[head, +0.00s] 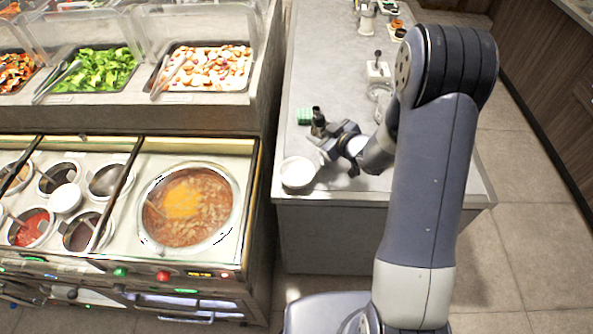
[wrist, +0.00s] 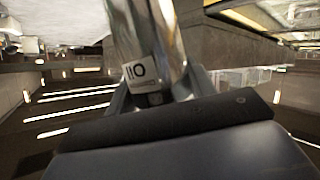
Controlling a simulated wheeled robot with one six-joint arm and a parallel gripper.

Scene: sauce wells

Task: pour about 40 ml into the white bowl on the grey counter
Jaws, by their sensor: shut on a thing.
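The white bowl (head: 298,173) stands upright near the front left corner of the grey counter (head: 325,75). My gripper (head: 326,138) is over the counter, just behind and to the right of the bowl. It is shut on a shiny metal utensil with a dark top (head: 318,122). In the wrist view the utensil's steel body (wrist: 148,40) stands between the fingers, with a white label that seems to read 110. Its lower part and what it holds are hidden. I cannot tell whether anything is in the bowl.
A green block (head: 304,116) lies behind the gripper. A pale holder with a dark knob (head: 378,70) stands farther back. At left are a large soup well (head: 190,207), several small sauce wells and a glass-guarded salad bar (head: 200,68). The counter's left strip behind the green block is clear.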

